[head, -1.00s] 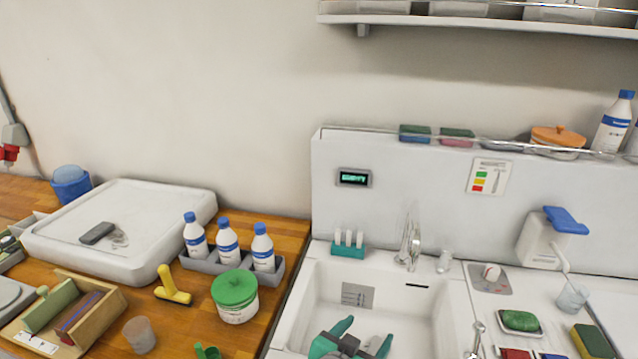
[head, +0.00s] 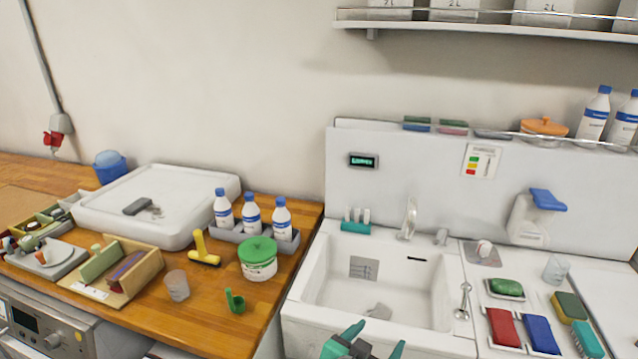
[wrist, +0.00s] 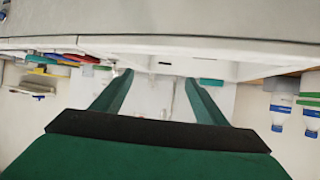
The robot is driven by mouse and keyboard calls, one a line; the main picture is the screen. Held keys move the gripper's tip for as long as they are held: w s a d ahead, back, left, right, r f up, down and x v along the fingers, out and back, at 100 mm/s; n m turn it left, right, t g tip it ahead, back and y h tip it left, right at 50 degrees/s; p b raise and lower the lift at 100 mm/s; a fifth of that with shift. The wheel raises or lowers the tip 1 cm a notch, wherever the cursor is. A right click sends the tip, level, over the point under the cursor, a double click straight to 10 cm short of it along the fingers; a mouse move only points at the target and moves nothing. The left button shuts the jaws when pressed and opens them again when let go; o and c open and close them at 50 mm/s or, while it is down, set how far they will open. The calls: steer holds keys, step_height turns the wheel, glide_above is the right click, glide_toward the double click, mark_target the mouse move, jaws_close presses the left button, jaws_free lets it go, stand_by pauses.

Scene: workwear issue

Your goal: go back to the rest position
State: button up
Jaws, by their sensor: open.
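My gripper (head: 368,343) is at the bottom of the head view, in front of the white sink (head: 376,286). Its green fingers are spread apart with nothing between them. In the wrist view my gripper (wrist: 153,98) also shows open and empty, with the sink area beyond the fingertips. A small grey piece (head: 378,311) lies in the sink near its front.
A wooden counter (head: 200,312) at left holds a white tray (head: 160,222), bottles (head: 252,215), a green-lidded tub (head: 258,262) and a clear cup (head: 176,285). Right of the sink are red (head: 503,328) and blue (head: 541,334) pads. A shelf (head: 480,27) hangs above.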

steer(key=s+a+f+n+t+y, duration=0.25)
steer(key=s+a+f, duration=0.25)
steer(key=s+f, duration=0.25)
steer(key=s+a+f+n+t+y, duration=0.1)
steer(key=s+a+f+n+y, duration=0.2)
steer(key=s+a+f, duration=0.35)
steer(key=s+a+r+n+t+y, duration=0.1)
steer(key=s+y, duration=0.1)
steer(key=s, duration=1.9)
steer(key=shift+a+r, duration=0.15)
steer(key=shift+r, duration=0.15)
